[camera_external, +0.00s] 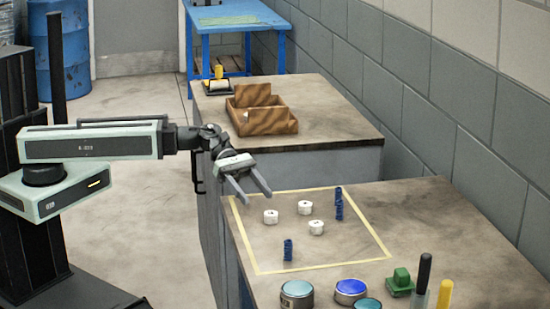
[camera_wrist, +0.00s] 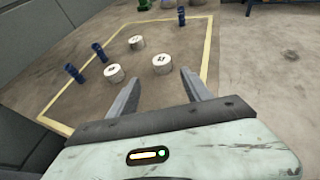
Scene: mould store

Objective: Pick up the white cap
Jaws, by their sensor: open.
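Three white caps, short and round, stand apart inside a yellow tape outline on the worktop. In the external view one white cap (camera_external: 270,217) is nearest my gripper, another cap (camera_external: 305,208) is farther back, and a third cap (camera_external: 316,228) is to the right. In the wrist view the near cap (camera_wrist: 162,65) lies just beyond and between the fingertips; the other caps (camera_wrist: 113,73) (camera_wrist: 136,42) are left of it. My gripper (camera_external: 256,199) is open and empty, above the tape outline's left side; it also shows in the wrist view (camera_wrist: 160,76).
Blue ribbed pieces (camera_external: 338,204) (camera_external: 288,250) stand inside the tape outline (camera_external: 262,272). Round tins (camera_external: 297,293) (camera_external: 350,291), a green block (camera_external: 400,283) and upright handles (camera_external: 445,294) line the front. A wooden box (camera_external: 262,122) sits on the bench behind. A block wall borders the right.

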